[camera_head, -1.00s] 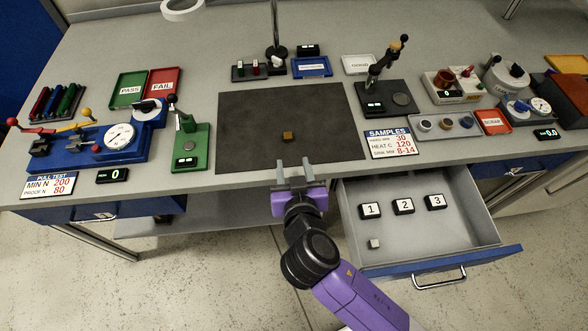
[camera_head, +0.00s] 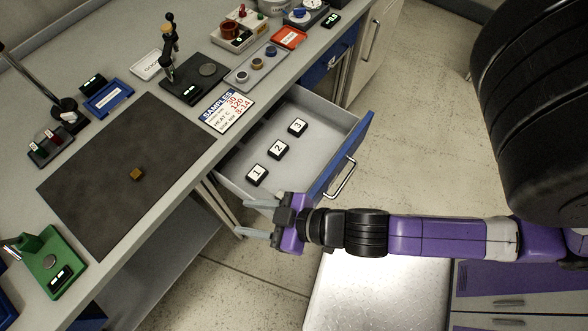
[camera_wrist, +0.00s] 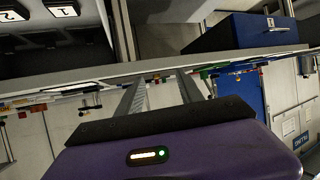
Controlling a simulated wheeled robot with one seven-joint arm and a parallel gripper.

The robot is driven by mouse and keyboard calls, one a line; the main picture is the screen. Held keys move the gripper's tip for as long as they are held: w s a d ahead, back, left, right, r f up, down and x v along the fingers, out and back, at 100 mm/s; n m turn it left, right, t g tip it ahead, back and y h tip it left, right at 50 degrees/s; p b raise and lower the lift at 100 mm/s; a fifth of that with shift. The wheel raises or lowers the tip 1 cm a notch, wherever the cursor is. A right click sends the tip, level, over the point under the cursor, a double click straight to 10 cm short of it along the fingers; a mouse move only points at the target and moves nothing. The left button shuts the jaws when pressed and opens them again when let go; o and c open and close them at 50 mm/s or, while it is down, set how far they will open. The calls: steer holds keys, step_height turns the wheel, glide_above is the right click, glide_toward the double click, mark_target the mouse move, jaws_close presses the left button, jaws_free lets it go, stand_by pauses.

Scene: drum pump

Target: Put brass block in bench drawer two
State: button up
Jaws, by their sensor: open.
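The small brass block (camera_head: 137,174) sits on the dark mat (camera_head: 100,205) on the bench. The open drawer (camera_head: 322,118) with a blue front is at the bench's front edge. Inside it stand black markers numbered 1 (camera_head: 256,175), 2 (camera_head: 278,149) and 3 (camera_head: 298,127). My gripper (camera_head: 246,218) is open and empty, beside the near-left corner of the drawer and off the bench edge, well apart from the block. In the wrist view, the two fingers (camera_wrist: 160,92) have nothing between them. Marker 1 (camera_wrist: 62,10) shows there at top left.
The drawer's handle (camera_head: 341,182) juts into the floor space. A green press (camera_head: 48,265) stands by the mat's near-left end, and a dark stand with a lever (camera_head: 181,85) by its far end. A samples card (camera_head: 226,112) lies at the bench edge. The mat around the block is clear.

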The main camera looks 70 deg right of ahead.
steer(key=v, duration=0.7)
steer(key=shift+r+t, duration=0.4)
steer(key=shift+r, duration=0.1)
steer(key=shift+o, duration=0.5)
steer(key=s+d+r+m+t, duration=0.1)
steer(key=s+r, duration=0.4)
steer(key=r, duration=0.2)
steer(key=shift+d+h, duration=0.2)
steer(key=shift+h, duration=0.1)
